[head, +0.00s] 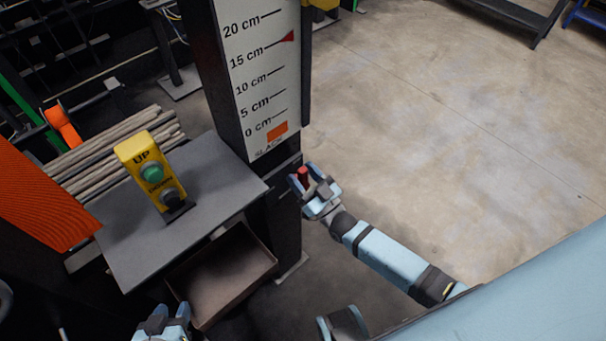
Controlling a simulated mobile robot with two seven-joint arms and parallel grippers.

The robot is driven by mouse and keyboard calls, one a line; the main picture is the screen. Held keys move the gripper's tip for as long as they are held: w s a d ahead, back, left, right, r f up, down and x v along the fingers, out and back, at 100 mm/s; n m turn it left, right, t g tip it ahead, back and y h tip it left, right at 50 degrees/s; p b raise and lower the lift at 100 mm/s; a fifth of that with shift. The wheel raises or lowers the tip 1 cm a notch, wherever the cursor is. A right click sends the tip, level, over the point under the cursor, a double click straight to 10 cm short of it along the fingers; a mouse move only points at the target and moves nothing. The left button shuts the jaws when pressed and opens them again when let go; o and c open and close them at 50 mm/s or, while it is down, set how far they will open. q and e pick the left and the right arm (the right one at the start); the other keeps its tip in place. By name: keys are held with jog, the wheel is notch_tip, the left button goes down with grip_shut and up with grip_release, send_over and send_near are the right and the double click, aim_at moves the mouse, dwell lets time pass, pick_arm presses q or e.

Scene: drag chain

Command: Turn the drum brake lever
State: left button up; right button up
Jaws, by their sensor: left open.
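A small red piece (303,174), which looks like the lever's handle, shows beside the foot of the dark post. My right gripper (306,180) is at it, with the fingers on either side of the red piece. I cannot tell whether they press on it. The rest of the lever and the drum are hidden or too dark to make out. My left gripper (163,318) is open at the bottom edge of the view, in front of the open box and away from the lever.
A post carries a white centimetre scale (262,75) with a red pointer (287,37) near 15 cm and an orange mark at 0. An open brown box (262,262) is below.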

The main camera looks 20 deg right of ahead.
jog(key=shift+s+d+f, duration=0.15)
jog(key=shift+s+f, duration=0.1)
jog(key=shift+s, duration=0.2)
jog(key=v, duration=1.2)
jog(key=shift+s+b, duration=0.3)
jog(key=shift+b, duration=0.1)
jog(key=shift+d+f, duration=0.1)
jog(key=shift+f, duration=0.05)
